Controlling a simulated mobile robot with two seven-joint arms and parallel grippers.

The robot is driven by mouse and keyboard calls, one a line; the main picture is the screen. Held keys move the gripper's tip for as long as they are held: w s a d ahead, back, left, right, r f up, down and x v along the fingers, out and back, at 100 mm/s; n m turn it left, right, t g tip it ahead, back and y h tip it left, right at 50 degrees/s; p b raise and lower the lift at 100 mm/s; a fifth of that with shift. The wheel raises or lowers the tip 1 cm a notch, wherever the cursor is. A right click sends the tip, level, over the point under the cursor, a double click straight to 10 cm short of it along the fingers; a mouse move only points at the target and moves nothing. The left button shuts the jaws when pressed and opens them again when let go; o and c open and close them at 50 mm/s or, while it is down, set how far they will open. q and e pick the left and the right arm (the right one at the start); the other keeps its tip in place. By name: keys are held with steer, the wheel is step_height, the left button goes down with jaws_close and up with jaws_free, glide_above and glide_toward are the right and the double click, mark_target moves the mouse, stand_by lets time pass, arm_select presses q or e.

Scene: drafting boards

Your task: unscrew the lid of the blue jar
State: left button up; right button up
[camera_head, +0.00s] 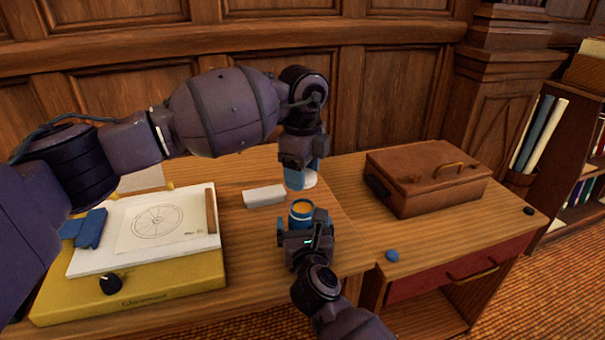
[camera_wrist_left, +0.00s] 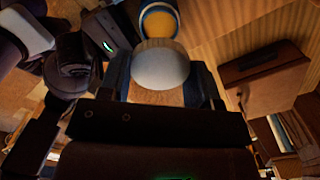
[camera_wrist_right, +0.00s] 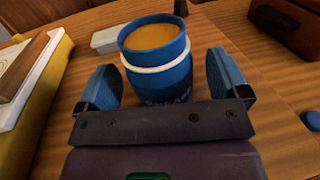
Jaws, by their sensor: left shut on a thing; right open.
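The blue jar (camera_head: 301,212) stands upright on the desk, its mouth uncovered and orange contents showing. It also shows in the right wrist view (camera_wrist_right: 160,80), with a white ring around its neck, and in the left wrist view (camera_wrist_left: 159,22). My left gripper (camera_head: 300,182) is shut on the white lid (camera_wrist_left: 160,68), holding it above and apart from the jar. My right gripper (camera_wrist_right: 164,82) is open, its blue fingers on either side of the jar with small gaps visible. The jar's lower part is hidden by this gripper in the head view.
A white block (camera_head: 264,196) lies behind the jar. A yellow case (camera_head: 150,290) with a drawing board (camera_head: 90,262) is at left. A brown box (camera_head: 425,175) stands on the right desk. A small blue round thing (camera_head: 392,256) lies near that desk's front edge.

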arm_select(q)
steer(key=shift+t, duration=0.3)
steer(key=r, duration=0.1)
steer(key=r+p, duration=0.1)
steer(key=r, duration=0.2)
steer(key=shift+s+r, duration=0.3)
arm_select(e)
steer(key=s, duration=0.5)
steer(key=s+d, duration=0.1)
steer(key=s, duration=0.2)
steer(key=shift+s+r, duration=0.15)
steer(key=shift+s, duration=0.15)
arm_select(q)
steer(key=shift+r, duration=0.15)
arm_select(e)
steer(key=shift+s+d, duration=0.15)
steer(key=shift+s, duration=0.55)
